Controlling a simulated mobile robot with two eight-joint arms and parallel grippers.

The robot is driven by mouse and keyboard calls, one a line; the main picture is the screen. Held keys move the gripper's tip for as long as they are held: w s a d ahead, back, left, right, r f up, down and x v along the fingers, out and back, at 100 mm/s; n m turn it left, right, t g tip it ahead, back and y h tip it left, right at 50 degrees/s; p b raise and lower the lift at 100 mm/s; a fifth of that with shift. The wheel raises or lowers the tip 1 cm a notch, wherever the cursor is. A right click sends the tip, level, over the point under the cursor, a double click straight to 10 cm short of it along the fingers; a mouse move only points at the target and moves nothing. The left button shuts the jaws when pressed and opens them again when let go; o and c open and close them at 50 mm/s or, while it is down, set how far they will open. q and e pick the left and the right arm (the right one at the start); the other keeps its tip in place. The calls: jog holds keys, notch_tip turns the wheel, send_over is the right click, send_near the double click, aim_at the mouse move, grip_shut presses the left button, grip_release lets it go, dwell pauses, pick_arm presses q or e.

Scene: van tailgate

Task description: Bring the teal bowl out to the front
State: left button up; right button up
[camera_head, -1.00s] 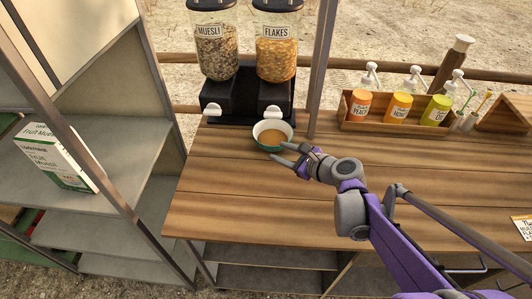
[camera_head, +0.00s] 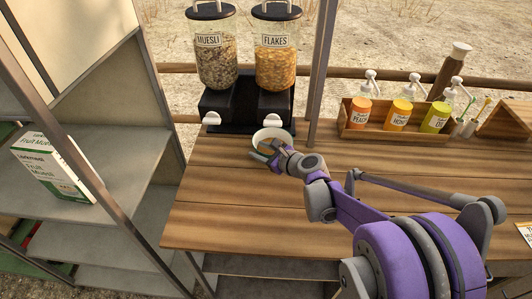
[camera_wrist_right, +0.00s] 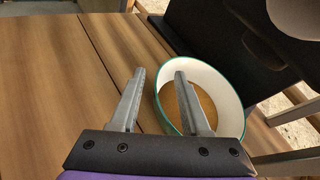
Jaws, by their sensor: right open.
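The teal bowl (camera_head: 270,132) stands on the wooden counter in front of the cereal dispensers. It has a white inside, a teal outside and brown contents. My right gripper (camera_head: 269,151) is open at the bowl's near side and partly hides it in the head view. In the right wrist view, the bowl (camera_wrist_right: 231,88) lies right of centre. The right gripper (camera_wrist_right: 159,76) shows its fingers apart, with the bowl's left rim between them. One finger overlaps the bowl's inside and the other is outside; contact cannot be told. My left gripper is not in view.
The muesli dispenser (camera_head: 213,55) and flakes dispenser (camera_head: 276,55) stand close behind the bowl. A metal post (camera_head: 321,75) rises to its right. A wooden tray (camera_head: 385,138) holds pump bottles. The counter (camera_head: 225,215) is clear at the front left.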

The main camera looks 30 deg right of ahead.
grip_shut()
dwell(0.3)
jog(key=shift+a, duration=0.1)
jog(key=shift+s+a, duration=0.65)
jog(key=shift+s, duration=0.45)
jog(key=shift+s+a, duration=0.65)
jog(key=shift+s, duration=0.4)
jog(key=shift+s+a, duration=0.65)
jog(key=shift+s, duration=0.45)
jog(key=shift+s+a+p, duration=0.35)
jog(key=shift+s+a, duration=0.55)
jog(key=shift+s, duration=0.55)
jog(key=shift+s+a+p, duration=0.4)
jog(key=shift+s+a, duration=0.5)
jog(key=shift+s, duration=0.6)
jog(key=shift+s+a+p, duration=0.35)
jog(key=shift+s+a, duration=0.55)
jog(key=shift+s, duration=0.55)
grip_release()
jog(key=shift+s, duration=0.1)
